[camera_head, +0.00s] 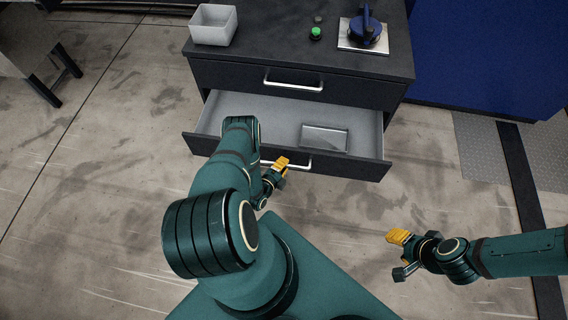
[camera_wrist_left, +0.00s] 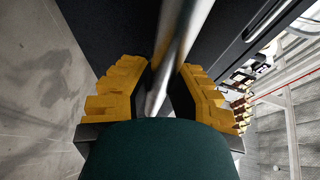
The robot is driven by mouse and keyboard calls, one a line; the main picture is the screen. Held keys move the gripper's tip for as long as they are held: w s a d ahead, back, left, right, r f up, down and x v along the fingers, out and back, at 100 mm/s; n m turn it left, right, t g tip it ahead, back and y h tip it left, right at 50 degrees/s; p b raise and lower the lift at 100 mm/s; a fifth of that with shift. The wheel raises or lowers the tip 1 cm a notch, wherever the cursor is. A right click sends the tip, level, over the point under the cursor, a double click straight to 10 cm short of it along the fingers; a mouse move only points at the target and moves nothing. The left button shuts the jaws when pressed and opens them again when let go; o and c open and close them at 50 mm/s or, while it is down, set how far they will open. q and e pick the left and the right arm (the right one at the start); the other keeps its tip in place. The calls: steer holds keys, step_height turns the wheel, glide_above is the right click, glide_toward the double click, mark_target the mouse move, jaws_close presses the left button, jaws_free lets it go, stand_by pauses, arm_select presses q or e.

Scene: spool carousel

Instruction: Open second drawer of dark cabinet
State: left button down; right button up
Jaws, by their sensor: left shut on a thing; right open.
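The dark cabinet (camera_head: 364,60) stands at the top middle of the head view. Its second drawer (camera_head: 232,109) is pulled out and shows a light grey inside. A small grey metal block or box (camera_head: 324,138) lies in it towards the right. The first drawer (camera_head: 346,93) above is closed. My left gripper (camera_head: 282,164) is shut on the second drawer's handle (camera_head: 300,167). In the left wrist view the handle bar (camera_wrist_left: 172,58) runs between the yellow fingers. My left arm hides part of the drawer's left side. My right gripper (camera_head: 397,237) is open and empty, away from the cabinet.
On the cabinet top are a white bin (camera_head: 214,25), a green button (camera_head: 316,33) and a blue device on a metal plate (camera_head: 364,34). A blue cabinet or panel (camera_head: 487,55) stands at the right.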

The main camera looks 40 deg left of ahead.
arm_select(q)
steer(key=shift+s+d, duration=0.3)
steer(key=shift+d, duration=0.05)
steer(key=c, duration=0.9)
jaws_free()
steer(key=shift+o, duration=0.2)
steer(key=v, duration=1.2)
